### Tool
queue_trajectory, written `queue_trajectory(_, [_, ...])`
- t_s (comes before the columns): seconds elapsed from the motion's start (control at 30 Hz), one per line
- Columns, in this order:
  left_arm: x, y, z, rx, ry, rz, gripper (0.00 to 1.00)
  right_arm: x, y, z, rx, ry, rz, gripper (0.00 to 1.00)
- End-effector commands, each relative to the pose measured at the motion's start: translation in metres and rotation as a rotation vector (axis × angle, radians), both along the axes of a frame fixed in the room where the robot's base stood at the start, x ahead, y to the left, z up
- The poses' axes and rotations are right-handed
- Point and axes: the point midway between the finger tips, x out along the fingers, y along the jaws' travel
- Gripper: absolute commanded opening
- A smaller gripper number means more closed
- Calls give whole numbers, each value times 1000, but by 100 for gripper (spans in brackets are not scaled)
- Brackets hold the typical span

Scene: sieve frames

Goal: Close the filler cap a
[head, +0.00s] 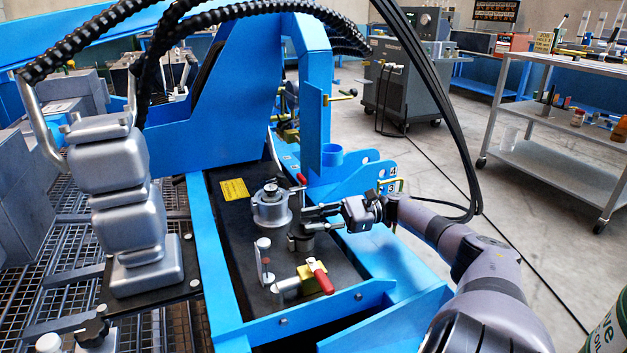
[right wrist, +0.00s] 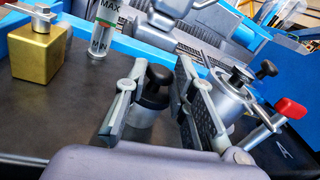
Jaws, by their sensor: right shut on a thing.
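The black filler cap (right wrist: 154,88), with a round knob on top, sits between the two fingers of my right gripper (right wrist: 150,95) in the right wrist view. The fingers are shut on it, one on each side. Below it is a grey cylindrical neck (right wrist: 142,132), partly hidden by the fingers and wrist. In the head view my right gripper (head: 308,214) reaches in from the right over the dark deck, at the small grey neck (head: 301,243). Whether the cap is fully seated or turned tight I cannot tell. My left gripper is not in view.
A silver housing (head: 270,208) with a red lever stands close beside the gripper. A sight glass (head: 263,255) and a brass block valve (head: 310,277) with a red handle stand nearer. Blue frame walls (head: 380,292) border the dark deck (head: 235,215); black hoses hang above.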

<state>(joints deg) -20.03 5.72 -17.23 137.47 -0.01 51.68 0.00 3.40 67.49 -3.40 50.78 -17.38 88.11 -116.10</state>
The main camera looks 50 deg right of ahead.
Motion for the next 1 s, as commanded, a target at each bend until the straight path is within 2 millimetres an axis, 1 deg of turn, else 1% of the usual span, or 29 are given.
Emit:
queue_trajectory(0.03, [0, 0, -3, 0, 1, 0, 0, 1, -1, -2, 7, -6, -4, 0])
queue_trajectory(0.2, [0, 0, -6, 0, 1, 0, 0, 0, -1, -1, 21, -14, -3, 0])
queue_trajectory(0.7, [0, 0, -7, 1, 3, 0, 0, 0, -1, -1, 27, -16, -2, 0])
queue_trajectory(0.73, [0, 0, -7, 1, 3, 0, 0, 0, -1, -1, 27, -16, -2, 24])
queue_trajectory(1.0, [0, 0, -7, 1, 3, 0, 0, 0, -1, -2, 26, -15, -1, 42])
